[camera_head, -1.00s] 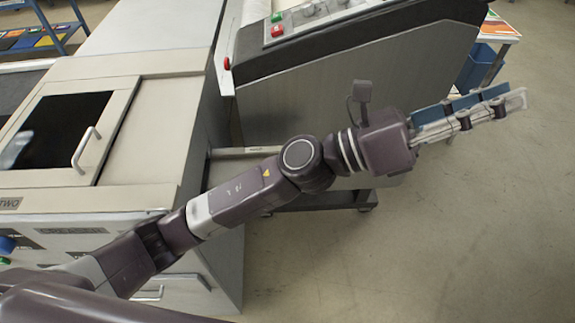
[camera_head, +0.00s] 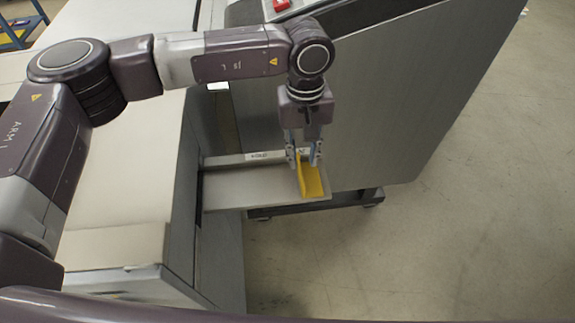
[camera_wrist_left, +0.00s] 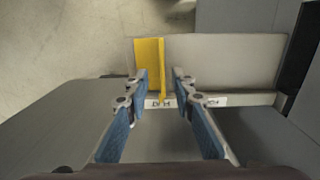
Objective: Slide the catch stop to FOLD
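The yellow catch stop (camera_head: 312,182) stands at the right end of a grey catch tray (camera_head: 240,190) in the head view. It also shows in the wrist view (camera_wrist_left: 149,55), at the tray's left end there. My left gripper (camera_head: 304,162) points down at the tray's rear edge, with its fingers apart. In the wrist view the stop's narrow upright edge lies between the open blue-padded fingers (camera_wrist_left: 162,82), with gaps visible. A small label that seems to read FOLD (camera_head: 262,156) sits on the rear rail, left of the stop. A second label is partly hidden by the gripper.
The tray juts out between a light cabinet (camera_head: 125,190) on the left and a large grey machine panel (camera_head: 400,90) behind and right. A dark frame foot (camera_head: 350,199) lies below the tray. The floor on the right is clear.

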